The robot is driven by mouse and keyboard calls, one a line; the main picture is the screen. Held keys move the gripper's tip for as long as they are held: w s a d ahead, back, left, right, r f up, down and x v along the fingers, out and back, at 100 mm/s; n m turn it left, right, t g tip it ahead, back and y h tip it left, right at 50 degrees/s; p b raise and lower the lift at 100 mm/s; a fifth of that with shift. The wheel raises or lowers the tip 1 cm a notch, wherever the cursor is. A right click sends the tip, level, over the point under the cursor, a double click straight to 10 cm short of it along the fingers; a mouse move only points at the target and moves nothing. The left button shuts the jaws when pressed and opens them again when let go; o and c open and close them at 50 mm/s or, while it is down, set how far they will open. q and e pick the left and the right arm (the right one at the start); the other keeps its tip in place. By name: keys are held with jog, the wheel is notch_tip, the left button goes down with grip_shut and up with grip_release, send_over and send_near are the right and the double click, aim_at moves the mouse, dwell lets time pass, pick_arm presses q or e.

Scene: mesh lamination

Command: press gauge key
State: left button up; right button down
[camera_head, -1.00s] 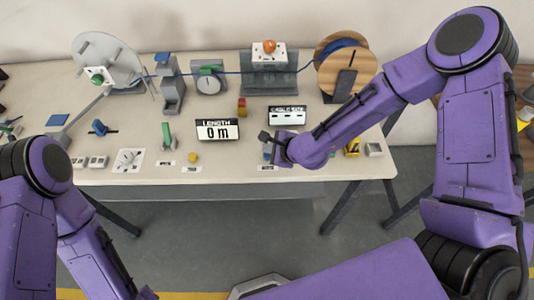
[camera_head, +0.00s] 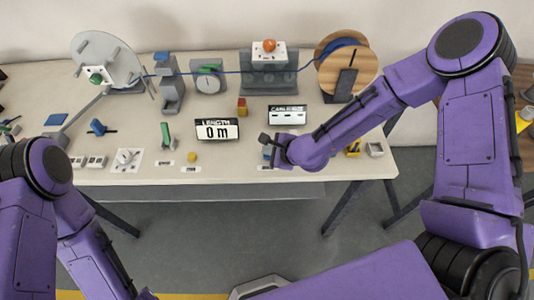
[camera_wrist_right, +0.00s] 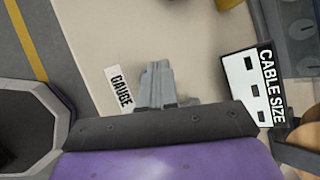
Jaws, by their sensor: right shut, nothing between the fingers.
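My right gripper (camera_head: 266,140) is over the front right part of the table. In the right wrist view its grey fingers (camera_wrist_right: 155,85) are shut and empty, pointing down beside the white GAUGE label (camera_wrist_right: 121,88). The gauge key is mostly hidden by the gripper. A small blue patch (camera_head: 267,153) just under the gripper in the head view may be part of it. I cannot tell whether the fingertips touch it. The CABLE SIZE display (camera_head: 287,115) stands behind the gripper and also shows in the right wrist view (camera_wrist_right: 255,88). My left gripper is out of view.
The LENGTH display (camera_head: 217,129) reads 0 m, left of the gripper. A wooden cable reel (camera_head: 345,68) and a grey block with an orange knob (camera_head: 269,47) stand at the back. A yellow button (camera_head: 192,157) and a white dial plate (camera_head: 127,160) sit along the front edge.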

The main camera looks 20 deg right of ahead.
aim_at(269, 157)
jog(key=shift+f, duration=0.25)
dwell(0.4)
jog(key=shift+r+p, duration=0.7)
jog(key=shift+r, duration=0.3)
notch_tip(269, 157, up, 5)
jog(key=p, duration=0.4)
jog(key=shift+p, duration=0.3)
jog(key=shift+f, duration=0.1)
